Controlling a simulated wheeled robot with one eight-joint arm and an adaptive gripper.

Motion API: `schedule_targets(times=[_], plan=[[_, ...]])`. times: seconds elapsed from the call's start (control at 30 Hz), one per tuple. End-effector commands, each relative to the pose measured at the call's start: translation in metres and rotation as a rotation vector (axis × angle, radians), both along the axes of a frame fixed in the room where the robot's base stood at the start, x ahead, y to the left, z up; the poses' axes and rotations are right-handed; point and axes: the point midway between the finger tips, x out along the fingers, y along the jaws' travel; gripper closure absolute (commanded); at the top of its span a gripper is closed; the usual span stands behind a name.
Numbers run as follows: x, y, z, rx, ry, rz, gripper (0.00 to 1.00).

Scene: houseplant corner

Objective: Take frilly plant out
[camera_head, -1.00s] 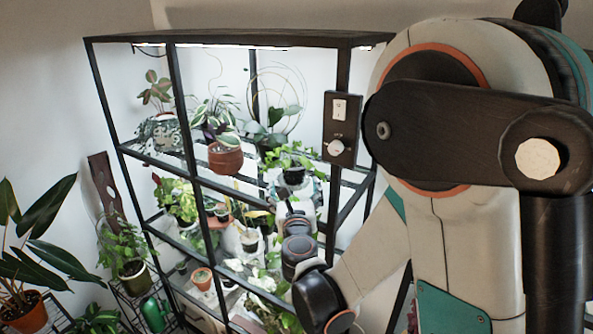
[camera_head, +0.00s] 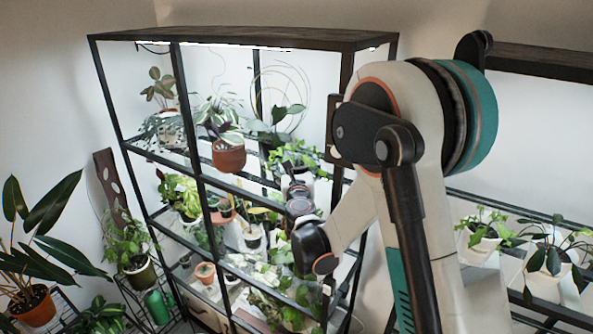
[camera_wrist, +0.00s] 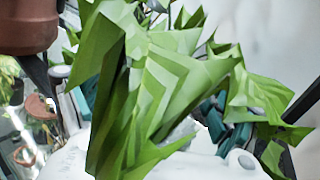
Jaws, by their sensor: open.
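The frilly plant (camera_wrist: 165,85), bright green with jagged leaves, fills the middle of the wrist view. Leaves cover much of the fingers. The plant's pot is hidden, so I cannot tell whether the fingers touch it.
A brown pot (camera_wrist: 28,22) is close at the upper left; it is the terracotta pot (camera_head: 229,157) in the head view. The black shelf frame (camera_head: 193,150) has posts and rails around my arm. Several other potted plants crowd the shelves.

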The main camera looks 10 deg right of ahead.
Motion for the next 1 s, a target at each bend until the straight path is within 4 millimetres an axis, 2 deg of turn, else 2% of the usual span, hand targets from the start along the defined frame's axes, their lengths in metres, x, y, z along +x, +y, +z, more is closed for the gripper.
schedule_targets(times=[0.2, 0.4, 0.77, 1.0], plan=[[0.001, 0.000, 0.000, 0.000, 0.000, 0.000, 0.18], [0.001, 0.000, 0.000, 0.000, 0.000, 0.001, 0.61], [0.001, 0.000, 0.001, 0.000, 0.000, 0.001, 0.62], [0.000, 0.000, 0.020, 0.000, 0.000, 0.001, 0.62]])
